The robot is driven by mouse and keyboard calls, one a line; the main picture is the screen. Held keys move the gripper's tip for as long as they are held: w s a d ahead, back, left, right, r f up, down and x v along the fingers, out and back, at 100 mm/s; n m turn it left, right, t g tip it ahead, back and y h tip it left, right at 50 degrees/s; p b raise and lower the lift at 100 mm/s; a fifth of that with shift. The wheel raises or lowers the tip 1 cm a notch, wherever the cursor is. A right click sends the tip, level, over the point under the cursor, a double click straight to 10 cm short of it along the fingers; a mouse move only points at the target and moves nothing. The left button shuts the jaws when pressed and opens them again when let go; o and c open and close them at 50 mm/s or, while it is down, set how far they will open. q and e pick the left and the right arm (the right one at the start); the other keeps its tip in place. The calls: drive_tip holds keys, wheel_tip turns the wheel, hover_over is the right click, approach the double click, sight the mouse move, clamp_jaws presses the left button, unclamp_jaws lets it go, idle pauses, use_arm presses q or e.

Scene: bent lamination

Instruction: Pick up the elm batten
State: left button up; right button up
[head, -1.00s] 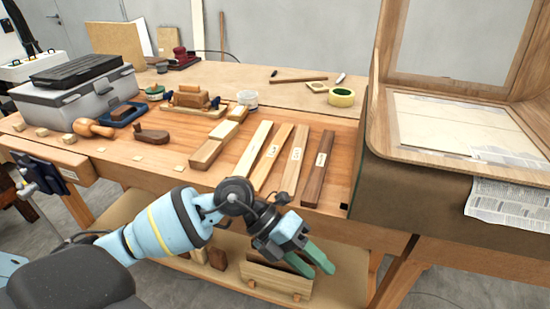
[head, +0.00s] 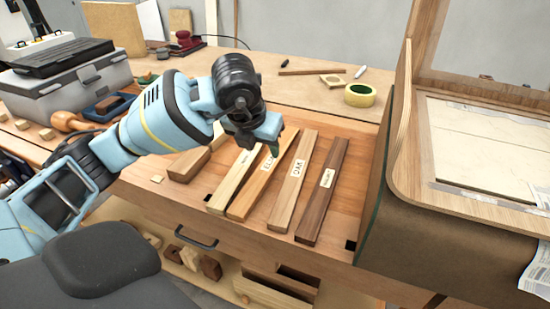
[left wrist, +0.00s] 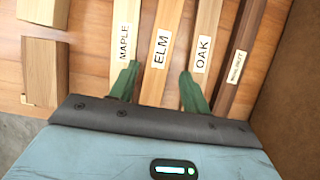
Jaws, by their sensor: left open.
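The elm batten (head: 254,192) lies on the bench between the maple and oak battens, its label ELM facing up. In the left wrist view the elm batten (left wrist: 157,82) runs between the two green fingers. My left gripper (head: 272,146) is over the batten's far part in the head view. Its jaws (left wrist: 158,86) are open and empty, one finger on each side of the elm batten. I cannot tell how high the fingertips are above the bench. The arm hides part of the batten's far end. My right gripper is not in view.
The maple batten (head: 228,190), oak batten (head: 286,200) and a dark batten (head: 316,207) lie close beside the elm. A large wooden frame on a brown-sided stand (head: 465,240) blocks the right. A tape roll (head: 360,95) sits behind. A grey toolbox (head: 70,90) stands at left.

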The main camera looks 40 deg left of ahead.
sight(269, 164)
use_arm(q)
drive_tip(key=shift+s+f, duration=0.1)
drive_tip(key=shift+s, duration=0.1)
drive_tip(key=shift+x, duration=0.9)
drive_tip(key=shift+w+f, duration=0.1)
drive_tip(key=shift+f, duration=0.15)
drive_tip(key=shift+w+f, duration=0.15)
drive_tip(key=x, duration=0.4)
drive_tip(key=shift+w+f, duration=0.25)
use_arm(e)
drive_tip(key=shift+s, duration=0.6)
use_arm(q)
drive_tip(key=shift+c, duration=0.2)
drive_tip(key=c, duration=0.8)
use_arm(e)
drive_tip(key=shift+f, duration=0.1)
